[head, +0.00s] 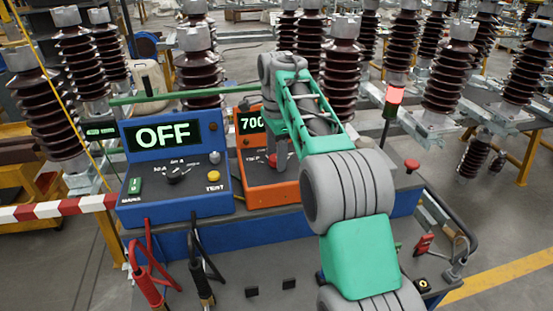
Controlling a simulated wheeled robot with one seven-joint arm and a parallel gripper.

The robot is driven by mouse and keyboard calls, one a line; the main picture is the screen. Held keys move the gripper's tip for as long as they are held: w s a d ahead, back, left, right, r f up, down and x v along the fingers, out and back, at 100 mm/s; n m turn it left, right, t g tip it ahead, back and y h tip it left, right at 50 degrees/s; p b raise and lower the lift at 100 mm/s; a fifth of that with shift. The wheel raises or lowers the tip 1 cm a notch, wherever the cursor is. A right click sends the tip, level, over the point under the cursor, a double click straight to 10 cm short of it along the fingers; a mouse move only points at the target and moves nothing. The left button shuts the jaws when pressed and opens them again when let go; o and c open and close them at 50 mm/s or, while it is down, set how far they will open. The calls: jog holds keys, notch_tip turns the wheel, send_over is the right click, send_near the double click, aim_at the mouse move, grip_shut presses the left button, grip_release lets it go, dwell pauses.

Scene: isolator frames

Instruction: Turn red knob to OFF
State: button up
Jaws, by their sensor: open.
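The orange box (256,197) stands on the bench, right of a blue box. Its lit display (250,123) reads "700", with the rest hidden behind my arm. A red knob (272,160) shows in part on its front panel. My gripper (281,160) points down in front of this panel, overlapping the knob in the picture. It is open, with no object seen in it. I cannot tell whether it touches the knob. The knob's pointer and position marks are hidden or too small to read.
The blue box (176,200) shows "OFF" on its display, with a black dial (174,175) and a yellow button (213,176). A red mushroom button (411,165) and a lit red lamp (396,94) stand at the right. Cables with red and black plugs hang in front.

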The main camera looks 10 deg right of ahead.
jog(key=shift+c, duration=0.6)
grip_shut()
jog(key=shift+n, duration=0.3)
jog(key=n, duration=1.1)
jog(key=shift+n, duration=0.3)
jog(key=n, duration=0.5)
jog(key=shift+n, duration=0.3)
jog(key=n, duration=0.5)
jog(key=shift+a+n+p, duration=0.1)
jog(key=shift+n+p, duration=0.2)
jog(key=shift+n, duration=0.4)
